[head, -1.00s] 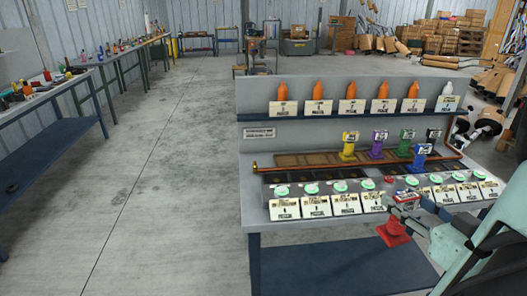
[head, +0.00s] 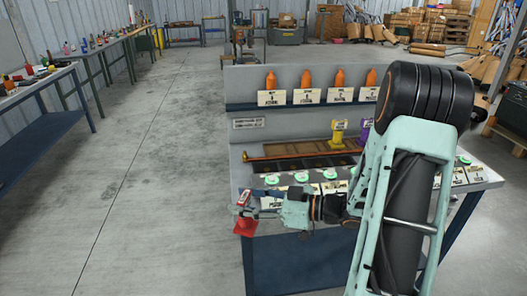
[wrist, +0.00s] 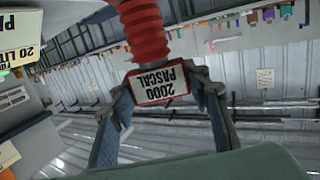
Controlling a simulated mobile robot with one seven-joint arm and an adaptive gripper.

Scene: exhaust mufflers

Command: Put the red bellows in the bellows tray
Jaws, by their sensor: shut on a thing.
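The red bellows (head: 245,228) is in my gripper (head: 262,203), off the bench's left front corner in the head view. In the wrist view the ribbed red bellows (wrist: 143,30) is at the top, and its label "2000 PASCAL" shows upside down between the gripper's two fingers (wrist: 167,84). The gripper is shut on the bellows' labelled part. My arm hides the bench's right part.
Green round buttons (head: 301,177) and label cards line the bench front. A side bench (head: 40,85) stands at far left. The floor on the left is clear.

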